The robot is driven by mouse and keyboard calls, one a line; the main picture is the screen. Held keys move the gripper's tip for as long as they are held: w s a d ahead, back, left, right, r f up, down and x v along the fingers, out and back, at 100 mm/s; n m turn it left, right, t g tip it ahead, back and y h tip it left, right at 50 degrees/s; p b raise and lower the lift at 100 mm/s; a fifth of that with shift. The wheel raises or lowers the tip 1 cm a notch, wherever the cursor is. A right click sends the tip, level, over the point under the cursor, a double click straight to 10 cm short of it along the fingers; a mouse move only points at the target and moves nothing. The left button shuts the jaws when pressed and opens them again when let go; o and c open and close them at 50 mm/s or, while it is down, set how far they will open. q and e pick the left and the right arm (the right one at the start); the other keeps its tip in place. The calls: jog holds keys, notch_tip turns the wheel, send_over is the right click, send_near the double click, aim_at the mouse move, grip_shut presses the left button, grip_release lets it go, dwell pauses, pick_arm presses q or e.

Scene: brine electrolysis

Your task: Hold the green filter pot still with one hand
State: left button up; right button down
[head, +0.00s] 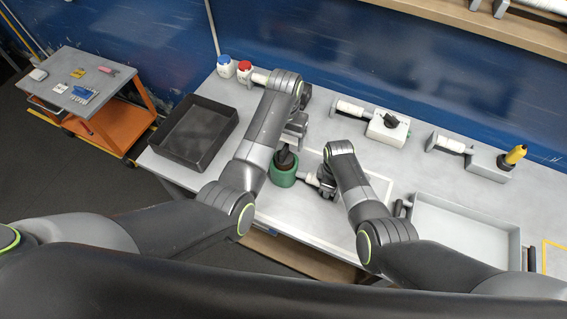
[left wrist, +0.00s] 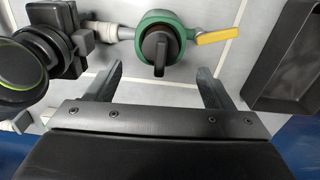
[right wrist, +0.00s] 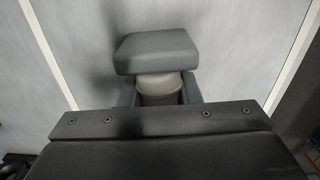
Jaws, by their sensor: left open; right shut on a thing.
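The green filter pot (head: 284,173) stands on the bench in the head view, with a dark knob on top. In the left wrist view the pot (left wrist: 178,20) has a yellow lever (left wrist: 217,36) on one side and a white pipe (left wrist: 125,33) on the other. My left gripper (left wrist: 158,88) is open, its fingers apart, with the pot's knob ahead between them; it does not touch the pot. My right gripper (right wrist: 160,92) is shut on a pale cylindrical part (right wrist: 158,86) with a grey block (right wrist: 155,52) beyond it, beside the pot. The pot's far side is hidden.
A black tray (head: 171,160) lies left of the arms. A pale grey tray (head: 458,246) is at the right. Blue-capped (head: 225,67) and red-capped (head: 244,70) bottles stand at the back. Pipe fittings (head: 387,127) line the back right. An orange cart (head: 125,105) stands apart.

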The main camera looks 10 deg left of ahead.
aim_at(284, 149)
pick_arm(q)
jog(key=shift+f, duration=3.85)
jog(key=c, duration=1.2)
jog(key=shift+c, duration=0.2)
jog(key=shift+r, duration=0.15)
jog(key=shift+r, duration=4.4)
pick_arm(e)
jog(key=c, duration=1)
grip_release()
jog(key=shift+o, duration=0.2)
